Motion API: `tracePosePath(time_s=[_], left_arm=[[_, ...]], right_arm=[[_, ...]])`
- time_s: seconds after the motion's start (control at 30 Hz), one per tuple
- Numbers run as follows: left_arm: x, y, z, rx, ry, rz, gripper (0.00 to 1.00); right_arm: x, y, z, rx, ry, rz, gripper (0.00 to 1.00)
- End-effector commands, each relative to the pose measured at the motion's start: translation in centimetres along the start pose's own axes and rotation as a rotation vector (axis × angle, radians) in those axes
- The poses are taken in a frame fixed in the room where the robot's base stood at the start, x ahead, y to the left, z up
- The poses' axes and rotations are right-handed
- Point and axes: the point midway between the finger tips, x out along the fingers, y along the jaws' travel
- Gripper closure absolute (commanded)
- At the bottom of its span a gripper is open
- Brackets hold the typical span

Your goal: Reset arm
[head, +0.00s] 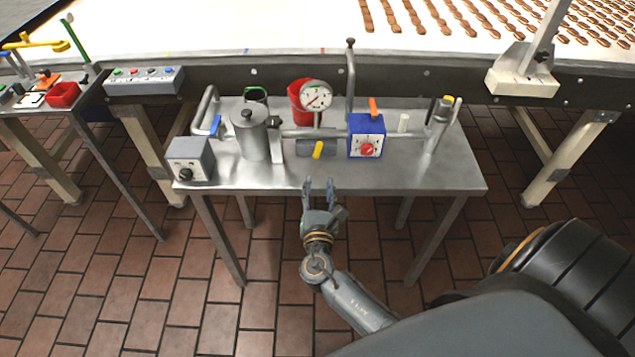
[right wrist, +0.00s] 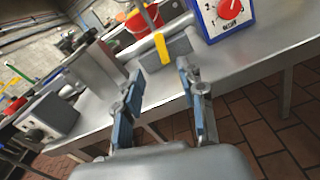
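My right gripper (head: 319,186) is open and empty. In the head view it points away from me at the front edge of the steel table (head: 340,178). In the right wrist view its two blue-padded fingers (right wrist: 158,82) are spread apart with nothing between them. Beyond them is a grey block with a yellow lever (right wrist: 160,46), which also shows in the head view (head: 318,149). My left gripper is in neither view.
On the table stand a blue box with a red dial (head: 367,136), a pressure gauge (head: 316,96), a red bucket (head: 299,92), a metal canister (head: 249,140) and a grey box (head: 190,160). A conveyor with cookies (head: 468,22) runs behind. Tiled floor lies in front.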

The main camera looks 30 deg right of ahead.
Motion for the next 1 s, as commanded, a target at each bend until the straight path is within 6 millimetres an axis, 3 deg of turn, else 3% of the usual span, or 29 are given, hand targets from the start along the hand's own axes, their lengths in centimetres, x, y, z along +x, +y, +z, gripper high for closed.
tracePosePath(time_s=[0.27,0.37,0.47,0.53,0.67,0.8,1.0], left_arm=[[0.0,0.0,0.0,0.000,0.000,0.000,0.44],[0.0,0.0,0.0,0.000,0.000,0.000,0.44],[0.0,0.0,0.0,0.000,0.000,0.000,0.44],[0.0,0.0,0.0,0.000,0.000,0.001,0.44],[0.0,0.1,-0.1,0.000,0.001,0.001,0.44],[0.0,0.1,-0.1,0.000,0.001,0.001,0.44],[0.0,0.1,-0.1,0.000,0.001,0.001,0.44]], right_arm=[[0.0,-0.1,-0.3,0.004,0.007,0.000,0.60],[-0.3,-0.6,-2.4,0.044,0.063,-0.007,0.60],[-1.4,-2.0,-7.1,0.144,0.190,-0.033,0.60],[-2.8,-3.5,-11.6,0.250,0.310,-0.075,0.60],[-7.1,-7.1,-20.0,0.483,0.537,-0.214,0.60],[-13.4,-11.3,-27.7,0.749,0.731,-0.442,0.60],[-24.7,-18.1,-35.6,1.161,0.855,-0.920,0.60]])
